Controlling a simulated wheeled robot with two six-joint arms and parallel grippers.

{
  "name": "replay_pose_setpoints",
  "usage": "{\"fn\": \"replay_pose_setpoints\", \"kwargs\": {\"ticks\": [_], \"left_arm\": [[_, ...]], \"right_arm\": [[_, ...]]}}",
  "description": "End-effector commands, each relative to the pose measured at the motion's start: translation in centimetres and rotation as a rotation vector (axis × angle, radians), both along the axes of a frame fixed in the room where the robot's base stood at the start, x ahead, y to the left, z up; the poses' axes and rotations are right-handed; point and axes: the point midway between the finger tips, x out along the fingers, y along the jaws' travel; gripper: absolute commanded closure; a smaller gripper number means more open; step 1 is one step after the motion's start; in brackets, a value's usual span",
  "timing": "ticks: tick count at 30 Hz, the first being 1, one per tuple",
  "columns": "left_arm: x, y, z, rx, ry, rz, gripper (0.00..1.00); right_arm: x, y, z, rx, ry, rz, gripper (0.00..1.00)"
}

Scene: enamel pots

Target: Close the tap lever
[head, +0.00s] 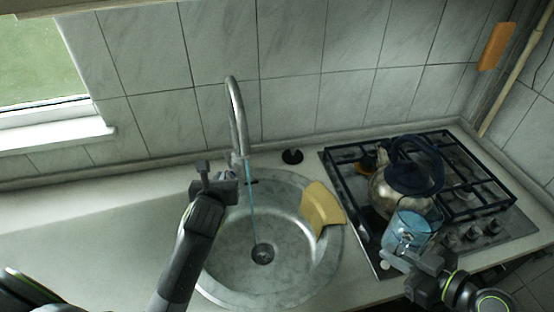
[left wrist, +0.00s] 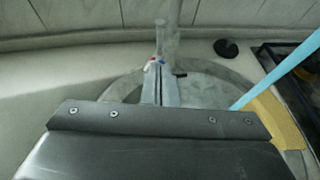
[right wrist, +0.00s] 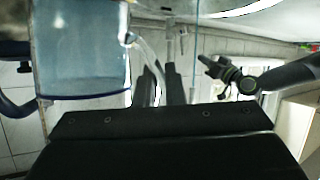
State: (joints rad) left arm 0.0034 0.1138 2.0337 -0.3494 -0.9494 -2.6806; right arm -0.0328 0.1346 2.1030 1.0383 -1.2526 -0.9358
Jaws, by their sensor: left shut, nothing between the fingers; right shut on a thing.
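The metal tap (head: 235,112) rises behind the round sink (head: 222,272), and a thin blue stream of water (head: 252,212) runs from it towards the drain. My left gripper (head: 229,175) is shut and empty, right at the tap's base. In the left wrist view, its fingers (left wrist: 160,88) point at the tap body (left wrist: 166,42) with its red and blue mark. My right gripper (head: 392,262) is shut on a clear mug (head: 408,232) holding bluish liquid, which also shows in the right wrist view (right wrist: 82,45).
A yellow cloth (head: 321,208) lies over the sink's right rim. A metal kettle (head: 385,192) stands on the gas hob (head: 350,211), behind the mug. A black plug (head: 292,156) lies behind the sink. The counter (head: 85,225) left of the sink is clear.

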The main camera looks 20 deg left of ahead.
Motion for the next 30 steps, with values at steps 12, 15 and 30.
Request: {"fn": "replay_pose_setpoints", "kwargs": {"ticks": [12, 15, 30], "left_arm": [[4.8, 1.8, -2.0, 0.001, 0.001, 0.000, 1.00], [5.8, 2.2, -2.5, 0.002, 0.001, 0.000, 1.00], [8.1, 3.1, -3.6, 0.000, 0.000, 0.000, 1.00]], "right_arm": [[0.1, 0.1, 1.0, 0.003, -0.009, 0.001, 1.00], [0.1, 0.1, 1.1, 0.002, -0.008, 0.001, 1.00], [0.1, 0.1, 1.3, 0.002, -0.008, 0.001, 1.00]]}}
